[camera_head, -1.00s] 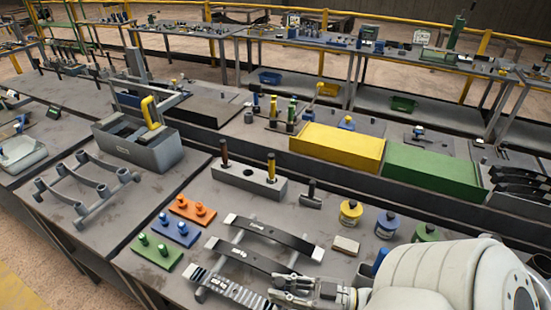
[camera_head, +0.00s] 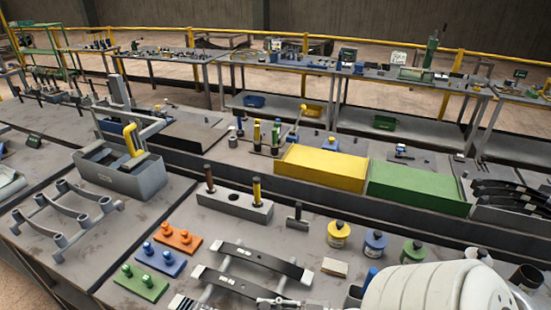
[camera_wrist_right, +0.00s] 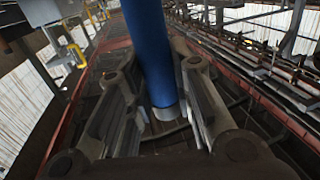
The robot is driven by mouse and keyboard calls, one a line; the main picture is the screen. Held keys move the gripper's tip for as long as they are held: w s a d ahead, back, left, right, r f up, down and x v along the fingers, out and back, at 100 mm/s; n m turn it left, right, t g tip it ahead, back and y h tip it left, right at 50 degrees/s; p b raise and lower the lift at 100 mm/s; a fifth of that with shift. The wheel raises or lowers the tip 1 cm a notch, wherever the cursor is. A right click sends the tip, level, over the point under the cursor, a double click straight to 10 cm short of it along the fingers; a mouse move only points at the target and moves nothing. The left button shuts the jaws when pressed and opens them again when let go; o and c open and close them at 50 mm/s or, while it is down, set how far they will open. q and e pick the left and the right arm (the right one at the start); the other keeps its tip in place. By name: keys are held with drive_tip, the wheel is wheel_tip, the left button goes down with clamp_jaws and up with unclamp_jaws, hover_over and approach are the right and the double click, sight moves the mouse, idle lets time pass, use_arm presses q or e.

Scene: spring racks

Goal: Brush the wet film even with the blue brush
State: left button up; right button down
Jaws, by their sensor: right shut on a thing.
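The blue brush shows in the right wrist view as a thick blue handle (camera_wrist_right: 147,45) with a grey metal collar. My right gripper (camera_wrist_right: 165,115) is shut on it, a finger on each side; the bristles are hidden. In the head view only a small part of my right gripper (camera_head: 280,302) shows at the bottom edge, beside the dark leaf strips. A strip with light ends (camera_head: 262,258) and a second strip (camera_head: 245,283) lie on the rack. A striped strip (camera_head: 185,303) is cut off below. I cannot make out the wet film.
Yellow (camera_head: 338,235), blue (camera_head: 375,243) and green (camera_head: 412,251) pots stand right of the strips, near a pale block (camera_head: 334,267). Orange (camera_head: 177,239), blue (camera_head: 160,262) and green (camera_head: 140,283) peg plates lie left. A yellow bin (camera_head: 320,168) and green bin (camera_head: 417,188) stand behind.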

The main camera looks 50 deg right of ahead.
drive_tip(key=w+d+b+x, duration=0.1)
drive_tip(key=d+b+x, duration=0.1)
drive_tip(key=x, duration=1.2)
drive_tip(key=w+d+b+x, duration=0.2)
drive_tip(key=d+b+x, duration=0.1)
drive_tip(key=x, duration=1.1)
drive_tip(key=shift+w+f+b, duration=0.15)
drive_tip(key=shift+w+b, duration=0.15)
drive_tip(key=shift+b, duration=0.5)
idle(1.1)
drive_tip(key=shift+d, duration=0.1)
wheel_tip(320, 180, up, 6)
drive_tip(key=p, duration=0.5)
drive_tip(key=shift+p, duration=0.3)
